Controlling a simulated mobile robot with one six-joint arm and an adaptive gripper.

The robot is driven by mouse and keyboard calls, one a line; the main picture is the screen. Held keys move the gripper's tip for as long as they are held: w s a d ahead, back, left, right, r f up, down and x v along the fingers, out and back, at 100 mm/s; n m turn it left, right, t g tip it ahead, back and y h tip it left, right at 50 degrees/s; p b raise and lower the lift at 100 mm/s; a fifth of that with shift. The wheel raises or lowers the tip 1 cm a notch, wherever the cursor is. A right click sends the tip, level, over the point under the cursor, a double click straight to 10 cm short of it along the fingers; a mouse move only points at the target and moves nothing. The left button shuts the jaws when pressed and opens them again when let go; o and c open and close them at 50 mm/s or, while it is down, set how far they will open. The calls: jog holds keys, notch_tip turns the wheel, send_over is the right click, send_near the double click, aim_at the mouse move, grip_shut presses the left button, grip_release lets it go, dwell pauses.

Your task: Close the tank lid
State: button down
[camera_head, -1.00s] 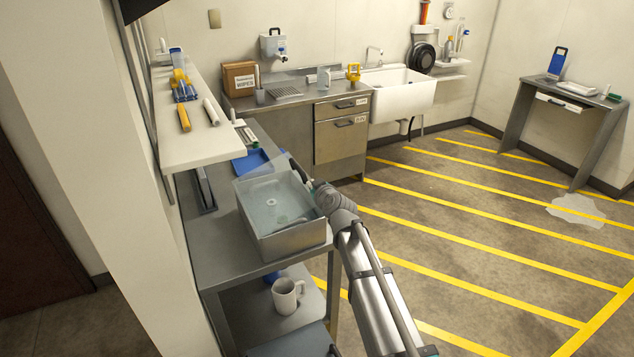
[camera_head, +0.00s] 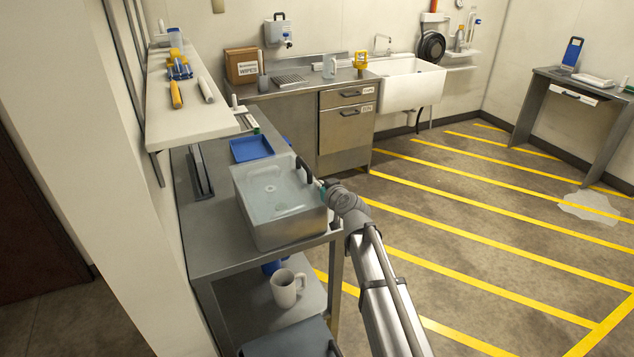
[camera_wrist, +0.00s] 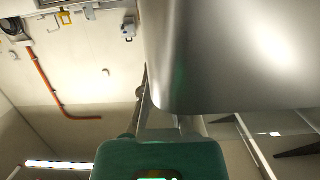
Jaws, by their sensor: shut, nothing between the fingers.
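The steel tank (camera_head: 283,230) stands on the steel bench, with a pale, watery-looking surface inside its rim. A dark handle (camera_head: 305,169) stands at its far right corner. A clear lid is hard to make out, and I cannot tell whether it lies flat on the rim. My gripper (camera_head: 316,184) is at the tank's right side, close to the handle; its fingers are small and partly hidden. In the wrist view, the smooth tank wall (camera_wrist: 235,50) fills the upper right, just beside my shut, empty gripper (camera_wrist: 147,85). I cannot tell whether they touch.
A blue tray (camera_head: 250,148) lies behind the tank on the bench. A wall shelf (camera_head: 195,128) overhangs the bench at left. A white mug (camera_head: 287,288) stands on the lower shelf. The striped floor at right is open.

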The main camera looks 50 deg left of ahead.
jog(key=shift+s+a+r, duration=0.1)
jog(key=shift+s+a, duration=0.05)
jog(key=shift+s, duration=0.1)
jog(key=r+p, duration=0.4)
jog(key=shift+w, duration=0.25)
jog(key=p+v, duration=0.2)
jog(key=v, duration=0.8)
jog(key=shift+f, duration=0.15)
